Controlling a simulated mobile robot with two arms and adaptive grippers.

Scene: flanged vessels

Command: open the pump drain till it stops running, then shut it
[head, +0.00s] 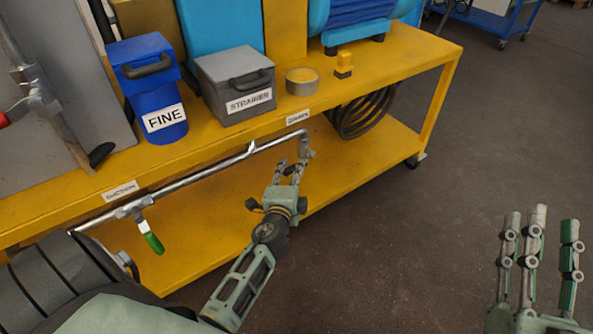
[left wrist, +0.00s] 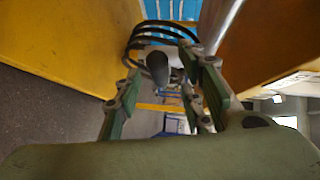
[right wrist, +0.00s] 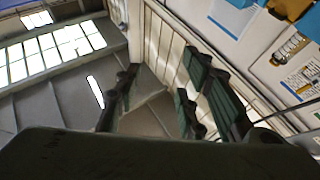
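The pump drain sits under the DRAIN label (head: 297,117) on the yellow bench's front edge, where the grey pipe ends in a small fitting (head: 306,147). In the left wrist view, a dark rounded handle end (left wrist: 158,68) shows ahead between my left fingers. My left gripper (head: 290,167) is open just below the pipe end, its fingers on either side of the handle; I cannot tell whether they touch it. No running liquid can be made out. My right gripper (head: 543,216) is open and empty over the floor at the lower right.
A green-handled valve (head: 150,238) hangs on the pipe near the SUCTION label (head: 121,190). A blue FINE container (head: 152,85), a grey STRAINER box (head: 236,85) and a round tin (head: 302,81) stand on the bench (head: 420,60). Coiled black hose (head: 362,115) lies below.

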